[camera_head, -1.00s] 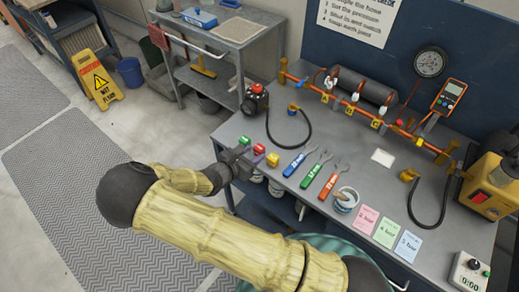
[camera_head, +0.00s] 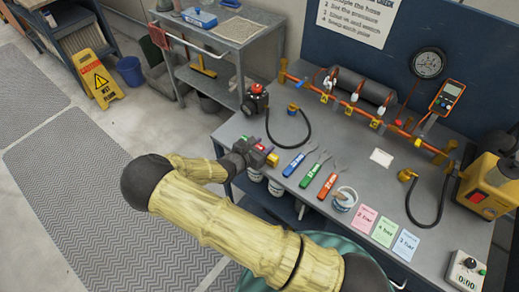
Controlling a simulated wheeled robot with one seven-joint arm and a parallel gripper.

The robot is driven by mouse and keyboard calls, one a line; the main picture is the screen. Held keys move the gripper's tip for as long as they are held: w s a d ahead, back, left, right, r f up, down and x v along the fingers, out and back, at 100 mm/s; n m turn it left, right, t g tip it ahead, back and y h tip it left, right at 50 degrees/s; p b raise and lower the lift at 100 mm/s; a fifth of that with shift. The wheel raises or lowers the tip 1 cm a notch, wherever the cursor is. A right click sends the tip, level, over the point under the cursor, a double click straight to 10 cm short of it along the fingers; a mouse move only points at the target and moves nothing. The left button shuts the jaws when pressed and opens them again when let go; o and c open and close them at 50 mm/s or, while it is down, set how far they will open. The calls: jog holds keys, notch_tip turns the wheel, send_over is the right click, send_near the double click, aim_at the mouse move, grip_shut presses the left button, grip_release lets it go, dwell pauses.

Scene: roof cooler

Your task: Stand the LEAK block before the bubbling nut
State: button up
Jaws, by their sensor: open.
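Several small coloured blocks stand at the left front corner of the bench. I make out a red block (camera_head: 259,148) and a yellow block (camera_head: 272,160). No lettering is legible, so I cannot tell which one is the LEAK block. My gripper (camera_head: 257,152) is open over this group; its dark body hides part of the blocks, and I cannot tell whether it touches one. The orange pipe (camera_head: 382,122) with several fittings and nuts runs along the back of the bench. Bubbles are too small to see, so I cannot tell which nut bubbles.
Blue (camera_head: 294,162), green (camera_head: 314,170) and red (camera_head: 330,180) wrenches lie right of the blocks. A black hose (camera_head: 300,140) curls behind.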

dwell(0.4)
jog(key=c, duration=0.8)
jog(key=shift+r, duration=0.1)
jog(key=shift+c, duration=0.2)
notch_tip(320, 180, up, 10)
jog(key=shift+b, duration=0.3)
